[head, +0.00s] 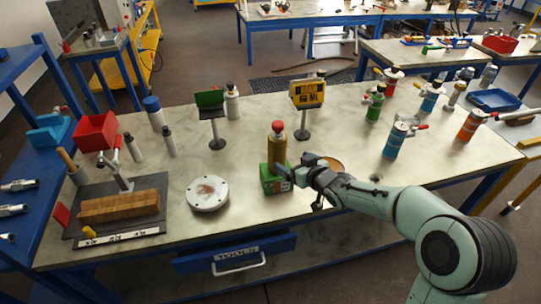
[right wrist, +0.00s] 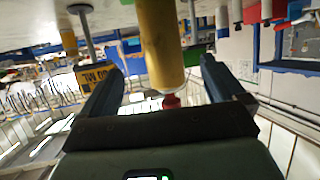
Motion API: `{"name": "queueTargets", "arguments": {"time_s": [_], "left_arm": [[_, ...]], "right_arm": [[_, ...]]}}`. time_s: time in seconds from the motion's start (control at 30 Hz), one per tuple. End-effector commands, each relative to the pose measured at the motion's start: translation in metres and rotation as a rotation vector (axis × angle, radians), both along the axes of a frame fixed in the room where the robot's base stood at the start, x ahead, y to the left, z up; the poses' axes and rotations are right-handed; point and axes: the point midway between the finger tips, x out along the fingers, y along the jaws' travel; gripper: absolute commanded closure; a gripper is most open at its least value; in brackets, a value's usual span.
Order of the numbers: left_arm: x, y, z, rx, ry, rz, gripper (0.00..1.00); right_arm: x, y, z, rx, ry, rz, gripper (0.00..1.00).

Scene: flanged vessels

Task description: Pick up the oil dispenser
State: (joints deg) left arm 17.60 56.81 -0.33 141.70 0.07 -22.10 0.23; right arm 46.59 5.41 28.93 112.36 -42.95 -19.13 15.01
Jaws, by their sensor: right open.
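The oil dispenser (head: 277,150), which I take to be the brownish-yellow cylinder with a red cap, stands upright near the table's middle. A green box (head: 270,182) sits at its foot and hides its base. My right gripper (head: 298,178) is open, just right of the dispenser and the box. In the right wrist view, which is upside down, the dispenser (right wrist: 160,45) lies between the two open fingers (right wrist: 160,68), with gaps on both sides. Its red cap (right wrist: 171,101) points down in that picture. I see no contact. My left gripper is not in view.
Two stands, one with a green plate (head: 209,99) and one with a yellow sign (head: 307,93), rise behind. A round flange (head: 207,193) lies to the left. Several bottles stand at right, including an orange one (head: 470,125). Bare tabletop lies between flange and front edge.

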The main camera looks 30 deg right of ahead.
Motion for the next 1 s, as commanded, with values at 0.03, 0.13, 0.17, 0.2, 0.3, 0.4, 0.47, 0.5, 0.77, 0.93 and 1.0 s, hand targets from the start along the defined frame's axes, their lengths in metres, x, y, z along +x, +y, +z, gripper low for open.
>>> {"name": "queueTargets", "arguments": {"time_s": [0.03, 0.13, 0.17, 0.2, 0.3, 0.4, 0.47, 0.5, 0.77, 0.93, 1.0], "left_arm": [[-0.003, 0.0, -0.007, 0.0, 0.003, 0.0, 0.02], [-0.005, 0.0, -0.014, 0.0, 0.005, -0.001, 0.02], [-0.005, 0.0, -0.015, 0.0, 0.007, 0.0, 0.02], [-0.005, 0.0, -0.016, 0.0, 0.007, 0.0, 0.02], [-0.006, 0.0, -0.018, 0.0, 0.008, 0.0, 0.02], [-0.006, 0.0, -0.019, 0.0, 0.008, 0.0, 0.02], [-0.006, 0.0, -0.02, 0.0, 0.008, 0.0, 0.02], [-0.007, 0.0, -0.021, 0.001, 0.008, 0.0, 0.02], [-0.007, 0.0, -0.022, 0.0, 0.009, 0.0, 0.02], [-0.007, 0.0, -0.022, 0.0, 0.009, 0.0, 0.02], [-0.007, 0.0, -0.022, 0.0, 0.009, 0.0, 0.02]], "right_arm": [[0.01, 0.002, -0.009, 0.007, 0.0, 0.003, 0.04], [0.028, 0.002, -0.017, 0.007, 0.001, 0.003, 0.04], [0.033, 0.003, -0.019, 0.008, 0.002, 0.003, 0.04], [0.039, 0.002, -0.02, 0.006, -0.001, 0.003, 0.04], [0.049, 0.002, -0.024, 0.005, 0.001, 0.001, 0.04], [0.054, 0.002, -0.025, 0.004, 0.001, 0.002, 0.04], [0.058, 0.002, -0.028, 0.004, 0.001, 0.002, 0.04], [0.061, 0.003, -0.03, 0.005, 0.001, 0.001, 0.04], [0.094, 0.005, -0.048, 0.005, 0.001, 0.001, 0.04], [0.1, 0.005, -0.05, 0.004, 0.002, 0.001, 0.04], [0.099, 0.004, -0.05, 0.003, 0.002, 0.0, 0.04]]}}
